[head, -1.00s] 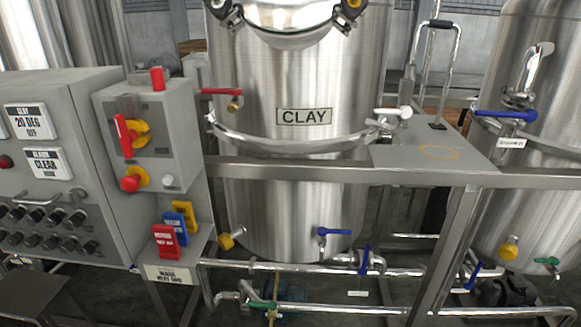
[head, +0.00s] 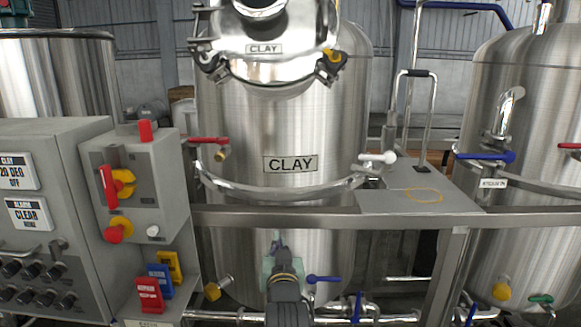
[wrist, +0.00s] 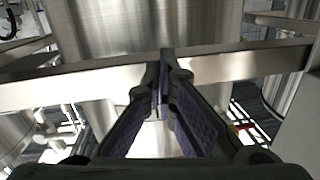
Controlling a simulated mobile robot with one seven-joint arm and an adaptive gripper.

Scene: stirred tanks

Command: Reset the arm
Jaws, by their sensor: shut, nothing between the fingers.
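My gripper (head: 278,242) is at the bottom middle of the head view, in front of the lower part of the CLAY tank (head: 330,130). In the wrist view my gripper (wrist: 163,60) has its two dark fingers meeting at the tips, shut and empty. The tips overlap the steel frame rail (wrist: 230,68) and the tank wall (wrist: 110,25) in that view. How far they are from the rail cannot be told.
A grey control box (head: 150,195) with red and yellow switches stands at left, beside a panel (head: 75,165). A blue-handled valve (head: 325,279) sits right of my gripper. A flat steel shelf (head: 380,202) and another tank (head: 530,95) are at right.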

